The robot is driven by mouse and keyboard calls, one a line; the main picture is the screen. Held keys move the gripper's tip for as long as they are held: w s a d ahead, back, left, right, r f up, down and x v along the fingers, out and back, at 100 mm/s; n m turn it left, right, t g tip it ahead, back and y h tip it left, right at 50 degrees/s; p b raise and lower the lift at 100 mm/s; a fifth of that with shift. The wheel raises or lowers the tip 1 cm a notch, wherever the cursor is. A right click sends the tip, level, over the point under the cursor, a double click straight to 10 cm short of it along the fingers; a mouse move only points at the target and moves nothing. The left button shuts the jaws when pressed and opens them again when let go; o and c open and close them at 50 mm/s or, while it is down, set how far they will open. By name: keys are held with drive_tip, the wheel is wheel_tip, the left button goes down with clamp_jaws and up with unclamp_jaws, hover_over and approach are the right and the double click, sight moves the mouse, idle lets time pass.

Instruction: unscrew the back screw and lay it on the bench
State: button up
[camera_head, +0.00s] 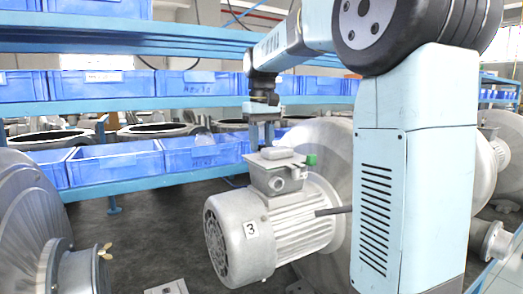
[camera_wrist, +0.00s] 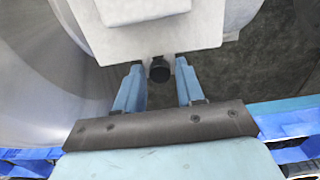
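The motor (camera_head: 290,230), marked 3, carries a grey terminal box (camera_head: 275,175) with a raised lid. In the wrist view the box (camera_wrist: 150,40) fills the top, and a dark round screw head (camera_wrist: 160,70) sticks out at its near edge. I take this for the back screw; it is hidden in the head view. My gripper (camera_head: 262,148) points down at the far side of the box. In the wrist view my gripper (camera_wrist: 159,63) is open, its two blue fingers on either side of the screw head with gaps showing.
Blue bins (camera_head: 115,162) stand on the rack behind, whose blue shelf beam (camera_head: 180,104) runs close to my gripper. A large blower casing (camera_head: 335,150) adjoins the motor. Another casing (camera_head: 25,215) stands at left. Dark bench surface (camera_head: 140,225) lies bare between them.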

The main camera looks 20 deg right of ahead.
clamp_jaws()
drive_tip(key=n, duration=1.8)
drive_tip(key=shift+n, duration=0.4)
drive_tip(key=n, duration=0.6)
drive_tip(key=shift+r+n, duration=0.1)
drive_tip(key=shift+n, duration=0.2)
unclamp_jaws()
